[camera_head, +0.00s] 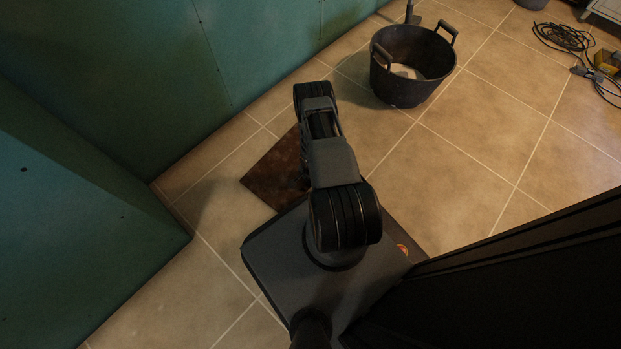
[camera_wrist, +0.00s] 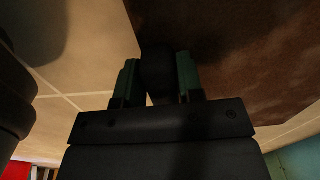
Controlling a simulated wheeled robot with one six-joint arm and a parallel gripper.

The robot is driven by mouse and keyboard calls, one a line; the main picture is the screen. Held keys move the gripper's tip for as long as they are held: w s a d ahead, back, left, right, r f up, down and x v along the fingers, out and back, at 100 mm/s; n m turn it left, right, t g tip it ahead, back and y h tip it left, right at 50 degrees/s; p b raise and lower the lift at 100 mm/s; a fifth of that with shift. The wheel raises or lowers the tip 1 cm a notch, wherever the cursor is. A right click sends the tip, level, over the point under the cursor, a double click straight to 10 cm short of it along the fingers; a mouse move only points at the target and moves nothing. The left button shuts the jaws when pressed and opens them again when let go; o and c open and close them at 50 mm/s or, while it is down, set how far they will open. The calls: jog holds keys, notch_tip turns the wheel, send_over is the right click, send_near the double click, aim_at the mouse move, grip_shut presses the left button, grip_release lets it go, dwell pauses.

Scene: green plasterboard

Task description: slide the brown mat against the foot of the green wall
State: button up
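The brown mat (camera_head: 269,174) lies flat on the tiles, turned at an angle to the tile lines. My arm hides its right part in the head view. Bare floor lies between the mat and the green wall (camera_head: 150,85). In the wrist view the mat (camera_wrist: 245,50) fills the upper right. My gripper (camera_wrist: 157,70) is at the mat's edge, its two fingers apart. A dark rounded shape shows between them; I cannot tell if it is shadow or an object. Contact with the mat cannot be told. The fingers are hidden in the head view.
A black two-handled tub (camera_head: 408,90) stands right of my arm, with something pale inside. A green panel (camera_head: 75,235) juts out at lower left, making a corner with the wall. A coiled cable (camera_head: 563,38) lies at upper right. Tiles between tub and cable are clear.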

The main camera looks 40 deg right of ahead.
grip_shut()
jog(key=shift+m, duration=0.4)
dwell(0.4)
